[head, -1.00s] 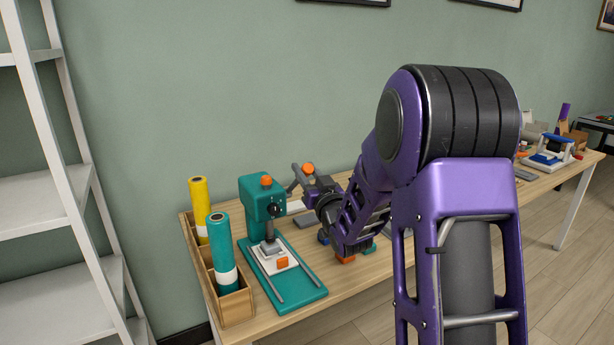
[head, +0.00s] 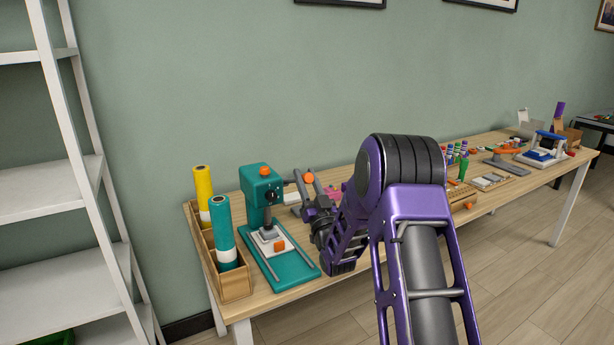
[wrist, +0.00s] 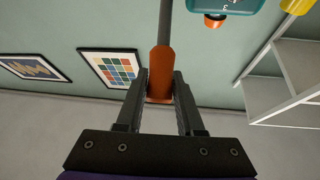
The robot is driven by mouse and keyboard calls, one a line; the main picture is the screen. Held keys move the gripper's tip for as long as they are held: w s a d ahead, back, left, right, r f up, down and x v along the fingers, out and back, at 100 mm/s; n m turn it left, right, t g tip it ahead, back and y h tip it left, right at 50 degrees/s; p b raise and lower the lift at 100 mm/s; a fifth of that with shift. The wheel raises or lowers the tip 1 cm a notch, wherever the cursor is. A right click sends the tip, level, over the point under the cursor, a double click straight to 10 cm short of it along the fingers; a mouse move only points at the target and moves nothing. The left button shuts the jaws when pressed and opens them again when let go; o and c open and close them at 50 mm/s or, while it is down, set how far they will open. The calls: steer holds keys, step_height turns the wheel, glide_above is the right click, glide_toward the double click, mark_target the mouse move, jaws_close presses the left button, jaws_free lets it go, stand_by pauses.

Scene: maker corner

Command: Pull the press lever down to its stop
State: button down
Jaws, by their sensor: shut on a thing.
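The teal press (head: 256,185) stands at the left end of the table, with a white plate and a small orange block on its teal base. In the wrist view, the press lever is a grey rod (wrist: 166,22) with an orange grip (wrist: 160,72). My gripper (wrist: 159,88) is shut on this orange grip, one finger on each side. In the head view my gripper (head: 309,190) is just right of the press head, partly hidden by my own wrist. The exact angle of the lever is hard to tell there.
A wooden holder (head: 236,284) with a yellow roll (head: 203,185) and a teal roll (head: 222,225) stands left of the press. A white shelf (head: 60,195) is further left. Marker pens, trays and a blue-white device (head: 545,152) lie along the table's right part.

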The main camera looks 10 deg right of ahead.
steer(key=shift+s+f, duration=0.1)
steer(key=shift+f, duration=0.1)
stand_by(0.4)
steer(key=c, duration=0.5)
jaws_free()
steer(key=v, duration=1.7)
steer(key=shift+d+f, duration=0.1)
steer(key=shift+f, duration=0.2)
